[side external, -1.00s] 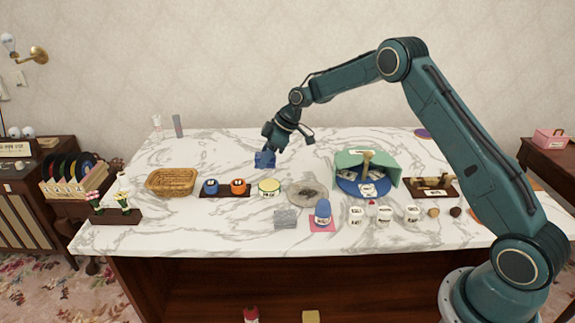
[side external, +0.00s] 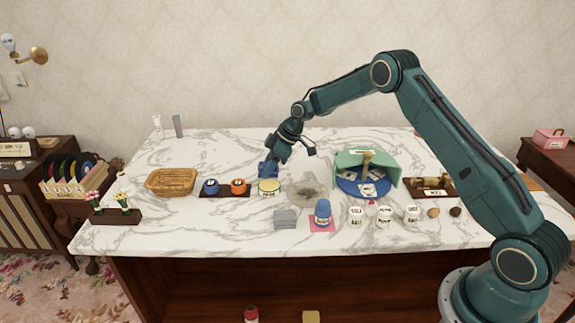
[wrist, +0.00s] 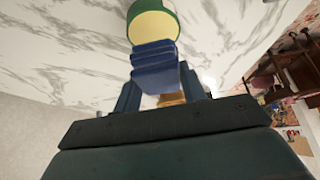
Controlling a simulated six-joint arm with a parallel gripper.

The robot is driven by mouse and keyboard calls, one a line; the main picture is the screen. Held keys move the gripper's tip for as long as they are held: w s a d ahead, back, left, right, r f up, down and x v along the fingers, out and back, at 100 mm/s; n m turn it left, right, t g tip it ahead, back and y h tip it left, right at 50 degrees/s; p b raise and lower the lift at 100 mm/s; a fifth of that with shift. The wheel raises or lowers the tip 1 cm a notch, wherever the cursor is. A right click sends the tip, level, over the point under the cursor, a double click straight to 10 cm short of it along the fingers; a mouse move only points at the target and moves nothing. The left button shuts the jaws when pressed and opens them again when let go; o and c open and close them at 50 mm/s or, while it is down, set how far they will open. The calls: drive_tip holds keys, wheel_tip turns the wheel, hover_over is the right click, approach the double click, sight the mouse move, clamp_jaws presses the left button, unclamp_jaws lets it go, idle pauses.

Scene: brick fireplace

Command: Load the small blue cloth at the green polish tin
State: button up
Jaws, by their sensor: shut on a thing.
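The small blue cloth (side external: 267,169) is gripped at the end of my arm. In the wrist view the folded cloth (wrist: 154,64) sits between my two fingers. My gripper (side external: 271,162) is shut on it, just above and behind the green polish tin (side external: 269,187). The tin has a pale yellow top and a green rim. In the wrist view the tin (wrist: 152,24) lies right beyond the cloth, and the cloth overlaps its near edge. I cannot tell whether cloth and tin touch.
Blue (side external: 210,187) and orange (side external: 238,187) tins stand on a dark tray left of the green tin. A wicker basket (side external: 171,182) is farther left. A grey stone-like dish (side external: 307,193) is close on the right.

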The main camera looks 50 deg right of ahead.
sight(261, 168)
drive_tip(key=shift+f, duration=1.4)
drive_tip(key=shift+f, duration=0.6)
idle(1.0)
drive_tip(key=shift+r, duration=0.1)
drive_tip(key=shift+r, duration=3.45)
drive_tip(key=shift+a, duration=0.1)
drive_tip(key=shift+s+a+r+m, duration=0.15)
drive_tip(key=shift+s+a+m, duration=0.25)
drive_tip(key=shift+s+a, duration=0.1)
drive_tip(key=s+a+r+m+h, duration=0.1)
drive_tip(key=s+m, duration=0.3)
drive_tip(key=s, duration=0.5)
drive_tip(key=s+a+r+m+t+h, duration=0.1)
drive_tip(key=s+a+m+h, duration=0.2)
drive_tip(key=s, duration=0.5)
drive_tip(key=shift+s+a+m+t, duration=0.3)
drive_tip(key=shift+s+a+m, duration=0.1)
drive_tip(key=shift+m, duration=0.2)
